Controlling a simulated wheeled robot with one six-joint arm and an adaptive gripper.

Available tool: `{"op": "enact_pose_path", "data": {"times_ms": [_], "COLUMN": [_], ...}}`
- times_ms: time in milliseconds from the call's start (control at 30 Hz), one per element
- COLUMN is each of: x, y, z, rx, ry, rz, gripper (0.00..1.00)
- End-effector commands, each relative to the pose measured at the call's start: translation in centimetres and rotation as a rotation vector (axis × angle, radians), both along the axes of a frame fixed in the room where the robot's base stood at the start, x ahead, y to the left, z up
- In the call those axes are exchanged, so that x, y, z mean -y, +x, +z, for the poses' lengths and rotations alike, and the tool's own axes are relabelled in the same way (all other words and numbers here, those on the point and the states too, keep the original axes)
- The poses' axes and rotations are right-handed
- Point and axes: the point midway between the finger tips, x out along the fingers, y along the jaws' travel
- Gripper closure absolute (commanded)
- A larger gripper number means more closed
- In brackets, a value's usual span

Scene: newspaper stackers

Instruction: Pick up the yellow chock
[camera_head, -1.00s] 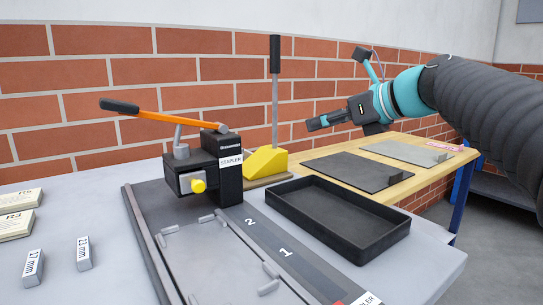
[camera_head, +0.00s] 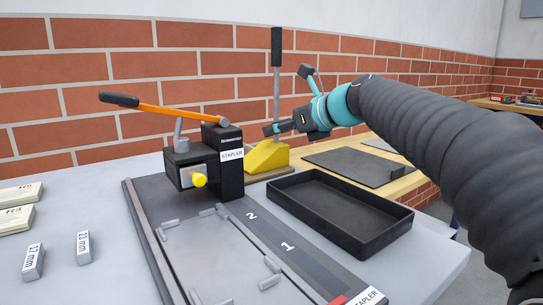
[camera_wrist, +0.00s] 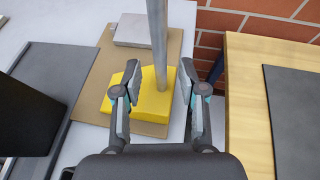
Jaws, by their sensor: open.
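The yellow chock (camera_head: 265,157) is a wedge-shaped block on a tan board (camera_wrist: 172,46) behind the stapler. A grey upright rod with a black handle (camera_head: 276,47) rises at the chock. In the wrist view the chock (camera_wrist: 150,98) lies beyond my fingertips, with the rod standing between them in the picture. My gripper (camera_head: 270,130) is open and empty, level with the rod and just above the chock in the head view. In the wrist view my gripper (camera_wrist: 155,85) has one finger on each side of the rod. I cannot tell whether a finger touches anything.
The stapler (camera_head: 208,163) with its orange lever stands left of the chock. An empty black tray (camera_head: 330,235) is in front. A wooden table (camera_head: 410,182) with a dark plate stands to the right. A brick wall is close behind.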

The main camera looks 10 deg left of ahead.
Motion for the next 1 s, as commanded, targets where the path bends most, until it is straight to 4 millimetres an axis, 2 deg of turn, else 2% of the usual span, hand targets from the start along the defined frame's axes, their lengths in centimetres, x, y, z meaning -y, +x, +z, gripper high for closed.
{"op": "enact_pose_path", "data": {"times_ms": [100,300,333,500,1000], "x": [-0.9,-0.97,-0.98,-0.96,-0.95], "y": [0.56,0.61,0.61,0.6,0.56], "z": [-0.43,-0.47,-0.47,-0.47,-0.08], "rx": [0.001,0.001,0.001,0.001,0.004], "ry": [-0.001,-0.001,-0.001,0.0,0.001], "rz": [-0.001,-0.001,-0.001,-0.002,-0.001], "gripper": [0.59,0.59,0.61,1.0,1.0]}}
